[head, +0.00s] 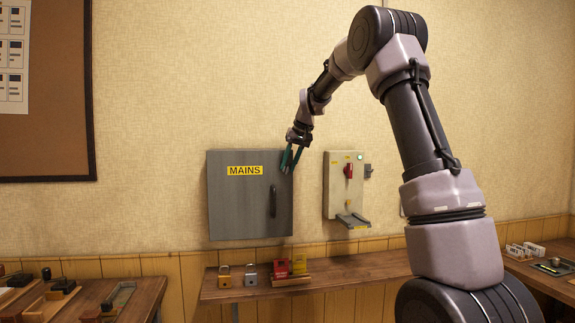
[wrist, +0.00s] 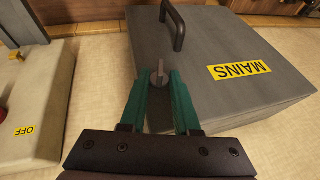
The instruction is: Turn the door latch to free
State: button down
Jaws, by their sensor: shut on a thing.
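The grey cabinet labelled MAINS (head: 235,208) hangs on the wall in the head view, its door closed as far as I can tell. It fills the upper right of the wrist view (wrist: 225,45). The door latch (wrist: 157,76) is a small grey piece at the door's edge, near the dark handle (wrist: 175,25). My gripper (wrist: 158,80) has green fingers shut on the latch, one on each side of it. In the head view my gripper (head: 289,160) is at the cabinet's upper right corner and hides the latch.
A pale switch box (head: 345,185) with a red knob and a green light is on the wall to the right. Below, a wooden shelf (head: 340,272) holds padlocks (head: 237,275) and red and yellow items. Benches stand at both sides. The wall above the cabinet is clear.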

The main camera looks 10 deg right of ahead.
aim_at(287, 170)
jog(key=m+y, duration=0.1)
jog(key=y, duration=0.2)
jog(key=d+f+m+t+y, duration=0.1)
jog(key=y, duration=0.3)
jog(key=d+f+m+y, duration=0.1)
jog(key=y, duration=0.3)
jog(key=shift+t, duration=0.3)
jog(key=shift+f+m+t+y, duration=0.2)
jog(key=shift+m+t+y, duration=0.15)
jog(key=shift+y, duration=0.95)
jog(key=c, duration=1)
grip_release()
